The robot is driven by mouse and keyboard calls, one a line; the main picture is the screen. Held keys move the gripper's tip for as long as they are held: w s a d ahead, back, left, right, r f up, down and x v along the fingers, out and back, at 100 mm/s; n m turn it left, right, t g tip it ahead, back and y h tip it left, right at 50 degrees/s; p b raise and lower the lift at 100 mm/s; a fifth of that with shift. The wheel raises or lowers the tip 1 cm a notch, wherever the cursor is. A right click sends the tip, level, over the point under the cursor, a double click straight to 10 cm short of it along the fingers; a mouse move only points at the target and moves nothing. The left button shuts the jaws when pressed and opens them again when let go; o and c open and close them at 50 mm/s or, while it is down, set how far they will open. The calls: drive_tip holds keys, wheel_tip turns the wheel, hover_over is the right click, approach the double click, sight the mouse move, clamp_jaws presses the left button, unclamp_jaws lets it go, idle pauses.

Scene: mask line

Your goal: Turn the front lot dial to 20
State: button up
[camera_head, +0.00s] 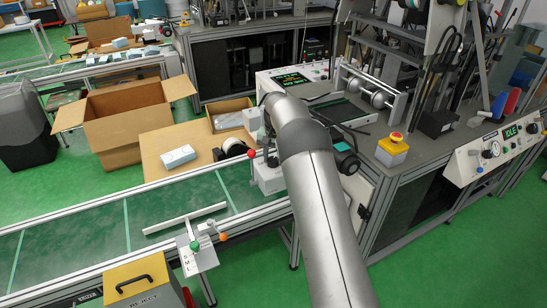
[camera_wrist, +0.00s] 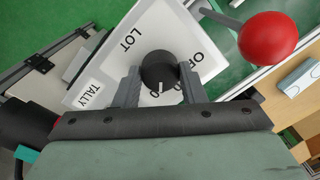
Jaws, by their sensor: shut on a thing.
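The lot dial (camera_wrist: 158,70) is a round black knob on a white plate (camera_wrist: 130,38) printed LOT and OFF. My gripper (camera_wrist: 160,80) has one grey finger on each side of the knob and is shut on it. A white mark on the knob faces the gripper's palm, close to printed digits that the knob and fingers partly cover, so I cannot read the setting.
A red ball lever (camera_wrist: 268,38) rises close to the right of the plate; a TALLY label (camera_wrist: 91,93) is at its left. In the head view, an open carton (camera_head: 130,122) and a small pale box (camera_head: 178,156) stand beyond the conveyor (camera_head: 70,240). A green-knobbed box (camera_head: 197,257) is nearer.

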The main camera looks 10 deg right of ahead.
drive_tip(key=shift+w+r+m, duration=0.1)
drive_tip(key=shift+r+m, duration=0.05)
drive_tip(key=shift+m, duration=0.35)
drive_tip(key=o, duration=1)
wheel_tip(320, 180, up, 17)
drive_tip(key=shift+s+d+r, duration=0.15)
drive_tip(key=shift+s+d, duration=0.15)
drive_tip(key=shift+d, duration=0.1)
drive_tip(key=s+r+n, duration=0.1)
drive_tip(key=s+r, duration=0.3)
drive_tip(key=s, duration=0.5)
drive_tip(key=s+f+n, duration=0.2)
drive_tip(key=s+f, duration=0.3)
drive_tip(key=s, duration=1.3)
drive_tip(key=s+a+f+n, duration=0.1)
drive_tip(key=s+f+n, duration=0.2)
drive_tip(key=s, duration=1.6)
wheel_tip(320, 180, down, 3)
drive_tip(key=shift+r+h, duration=0.15)
drive_tip(key=shift+h, duration=0.15)
